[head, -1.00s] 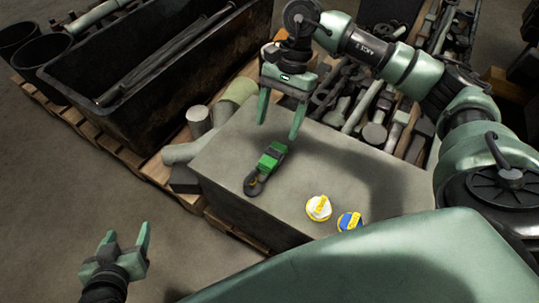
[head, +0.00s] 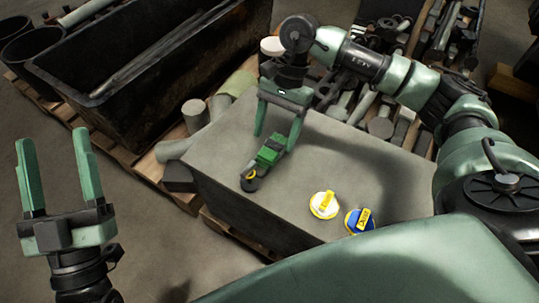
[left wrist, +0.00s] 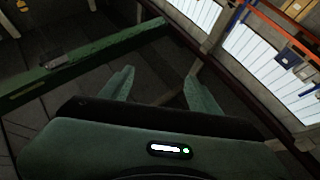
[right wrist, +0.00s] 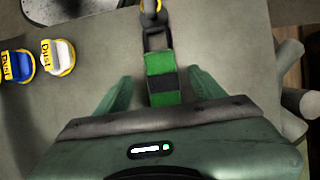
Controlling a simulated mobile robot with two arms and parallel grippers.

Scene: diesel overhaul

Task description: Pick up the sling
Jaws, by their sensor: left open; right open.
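The sling is a green folded strap (head: 270,151) with a dark band and a dark metal hook end, lying on top of the grey block. It also shows in the right wrist view (right wrist: 161,78), running up from between the fingers to a hook at the top. My right gripper (head: 278,140) is open, with its fingers on either side of the strap's far end; I cannot tell whether they touch it. My left gripper (head: 53,150) is open and empty, raised off to the left of the block, with its fingers pointing up.
The grey block (head: 330,160) also carries a white-and-yellow cap (head: 324,205) and a blue-and-yellow cap (head: 359,221) at its front right. A dark bin (head: 120,110) stands at the left on a pallet. Metal parts lie behind the block.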

